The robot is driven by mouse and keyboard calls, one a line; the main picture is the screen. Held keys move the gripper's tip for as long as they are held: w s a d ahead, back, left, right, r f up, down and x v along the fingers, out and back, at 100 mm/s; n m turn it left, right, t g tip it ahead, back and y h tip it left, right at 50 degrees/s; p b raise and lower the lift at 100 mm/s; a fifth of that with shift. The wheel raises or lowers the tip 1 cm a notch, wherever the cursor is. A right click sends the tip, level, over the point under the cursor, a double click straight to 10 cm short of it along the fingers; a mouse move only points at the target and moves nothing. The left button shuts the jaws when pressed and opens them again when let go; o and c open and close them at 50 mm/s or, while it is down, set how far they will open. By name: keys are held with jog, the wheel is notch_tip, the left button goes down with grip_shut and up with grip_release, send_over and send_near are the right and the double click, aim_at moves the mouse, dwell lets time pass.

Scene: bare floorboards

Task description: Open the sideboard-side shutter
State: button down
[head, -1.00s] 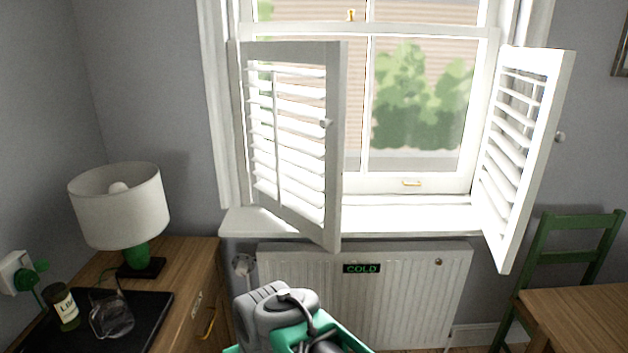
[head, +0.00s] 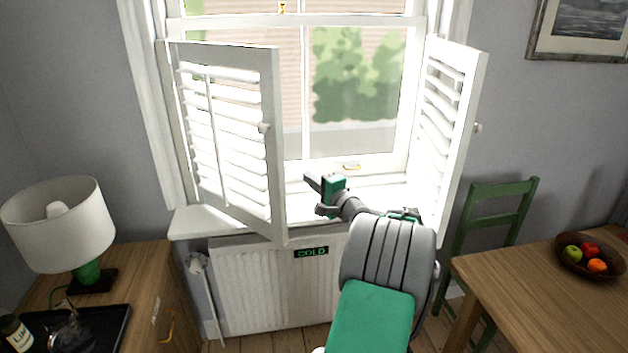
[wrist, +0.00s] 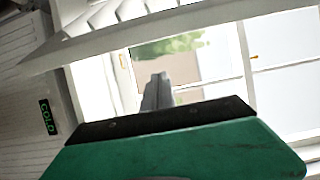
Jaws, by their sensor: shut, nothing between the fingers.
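The sideboard-side shutter (head: 225,140) is the white louvred panel at the left of the window. It stands partly open, angled out into the room, with a small round knob (head: 264,127) near its free edge. In the wrist view a white shutter edge (wrist: 180,24) crosses the top; I cannot tell for certain which shutter it is. The other shutter (head: 447,135) stands swung out at the right. My gripper (head: 312,190) is shut and empty, in front of the window sill, right of the left shutter's lower free edge and apart from it. Its fingers also show in the wrist view (wrist: 157,90).
A wooden sideboard (head: 140,275) with a lamp (head: 60,222), a jar and a glass jug stands at left. A radiator (head: 262,285) with a COLD sign is under the sill (head: 195,222). A green chair (head: 490,215) and a table (head: 530,290) with a fruit bowl (head: 568,262) are at right.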

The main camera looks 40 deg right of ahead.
jog(key=w+a+p, duration=0.1)
jog(key=w, duration=0.1)
jog(key=w+a+p, duration=0.1)
jog(key=w+a, duration=0.1)
jog(key=shift+w+p, duration=0.1)
jog(key=shift+p, duration=0.25)
jog(key=shift+a, duration=0.1)
